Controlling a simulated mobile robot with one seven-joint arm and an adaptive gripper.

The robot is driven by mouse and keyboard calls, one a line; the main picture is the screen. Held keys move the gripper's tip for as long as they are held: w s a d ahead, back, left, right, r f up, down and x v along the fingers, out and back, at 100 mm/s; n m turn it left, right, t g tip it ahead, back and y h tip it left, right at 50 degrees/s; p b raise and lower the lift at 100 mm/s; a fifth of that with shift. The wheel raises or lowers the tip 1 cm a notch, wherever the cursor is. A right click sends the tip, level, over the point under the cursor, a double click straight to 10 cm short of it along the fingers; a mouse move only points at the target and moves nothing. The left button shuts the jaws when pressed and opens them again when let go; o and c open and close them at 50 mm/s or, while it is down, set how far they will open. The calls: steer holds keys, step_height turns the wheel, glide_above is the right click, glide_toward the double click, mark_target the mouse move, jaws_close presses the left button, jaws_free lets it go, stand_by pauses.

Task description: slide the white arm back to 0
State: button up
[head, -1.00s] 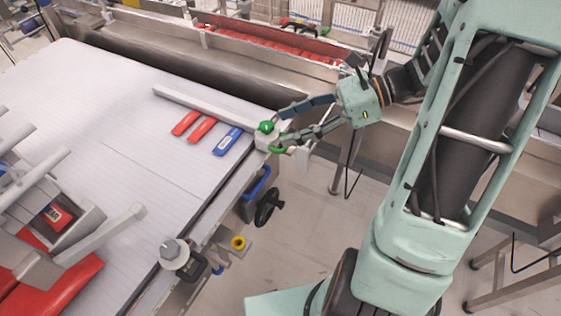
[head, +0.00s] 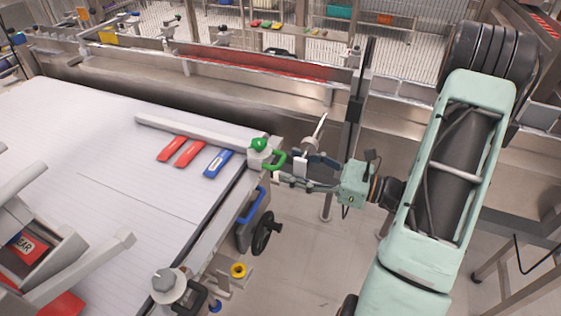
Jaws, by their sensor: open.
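The white arm (head: 195,131) is a long pale bar lying across the far part of the white slatted table. Its right end meets a white block with a green knob (head: 258,145) on top and a green loop handle (head: 278,159) on its right side. My gripper (head: 291,170) is just right of this block, at the table's right edge, its fingers pointing left towards the handle. The fingers are apart, and I see nothing held between them. I cannot tell whether a fingertip touches the handle. No scale or 0 mark is readable.
Two red strips (head: 189,152) and a blue strip (head: 218,163) lie below the bar. A black handwheel (head: 262,232) and a grey clamp knob (head: 167,283) are along the table's right edge. A metal trough with a red belt (head: 260,62) runs behind.

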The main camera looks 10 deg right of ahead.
mark_target(280, 160)
steer(key=shift+x, duration=2)
steer(key=shift+c, duration=0.7)
